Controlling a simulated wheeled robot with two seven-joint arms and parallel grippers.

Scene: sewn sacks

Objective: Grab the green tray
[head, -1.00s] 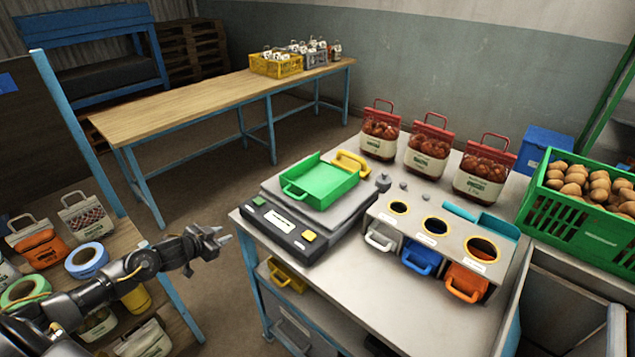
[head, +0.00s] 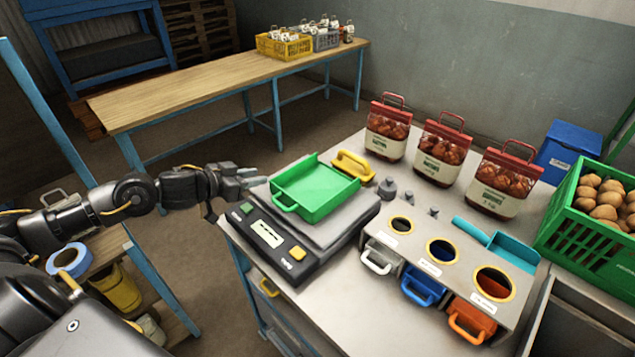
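The green tray (head: 312,186) sits on the grey plate of the scale (head: 290,238). It is an open scoop-like tray with a loop handle (head: 284,203) at its front left. My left gripper (head: 258,175) is just left of the tray, close to its left edge, with its fingers pointing right. The fingers look apart with nothing between them, and a gap to the tray seems to show. My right gripper is not in view.
A dispenser block (head: 440,262) with grey, blue and orange drawers is at the front right. Red-topped sacks (head: 388,130) line the back, and a green crate (head: 583,235) of potatoes stands far right.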

